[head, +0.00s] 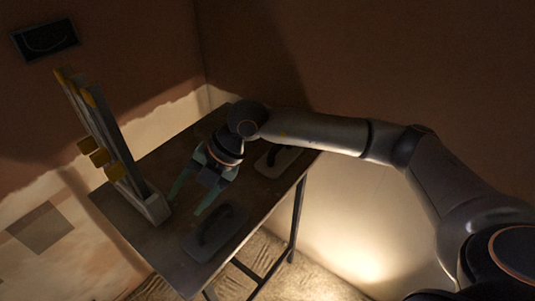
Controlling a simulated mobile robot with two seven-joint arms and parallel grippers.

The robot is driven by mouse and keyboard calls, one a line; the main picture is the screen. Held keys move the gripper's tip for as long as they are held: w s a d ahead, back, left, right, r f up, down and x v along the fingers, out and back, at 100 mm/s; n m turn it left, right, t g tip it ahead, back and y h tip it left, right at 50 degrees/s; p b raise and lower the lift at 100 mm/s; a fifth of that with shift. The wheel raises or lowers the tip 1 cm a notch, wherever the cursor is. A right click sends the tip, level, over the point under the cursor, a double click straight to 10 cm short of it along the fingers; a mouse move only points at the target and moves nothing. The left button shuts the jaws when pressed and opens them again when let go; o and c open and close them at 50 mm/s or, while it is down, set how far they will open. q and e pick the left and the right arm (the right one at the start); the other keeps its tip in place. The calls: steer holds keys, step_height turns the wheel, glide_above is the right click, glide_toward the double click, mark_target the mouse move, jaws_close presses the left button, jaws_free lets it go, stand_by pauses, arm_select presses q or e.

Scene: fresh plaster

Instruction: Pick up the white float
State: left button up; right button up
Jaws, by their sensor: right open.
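A pale, whitish float (271,169) with a dark handle lies flat on the dark table (155,245), near its far right edge. It is partly shaded by my right arm, which passes just behind it. A greyer float (233,222) with a dark handle lies nearer the front edge. My right gripper (184,204) is open over the table, its greenish fingers apart and pointing to the lower left. It is left of the pale float, and I see nothing between the fingers. My left gripper is out of view.
A tall grey stand-like piece (104,135) with yellow parts rises at the table's left edge. A dark panel (45,39) is on the left wall. Walls close in behind the table. Bare tabletop lies in front of the stand.

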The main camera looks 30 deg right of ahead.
steer(key=w+d+m+t+h, duration=0.1)
steer(key=w+d+m+h, duration=0.35)
steer(key=d, duration=0.95)
steer(key=m+h, duration=0.2)
steer(key=h, duration=0.4)
glide_toward(277, 152)
steer(key=w+d+f, duration=0.1)
steer(key=f, duration=0.1)
steer(key=w+d+f, duration=0.1)
steer(key=d+f, duration=0.1)
steer(key=shift+w, duration=0.35)
steer(key=shift+t, duration=0.3)
steer(key=shift+p+x, duration=0.3)
steer(key=shift+x, duration=2.7)
steer(key=shift+d, duration=0.1)
steer(key=shift+c, duration=0.4)
jaws_close()
steer(key=shift+r, duration=0.1)
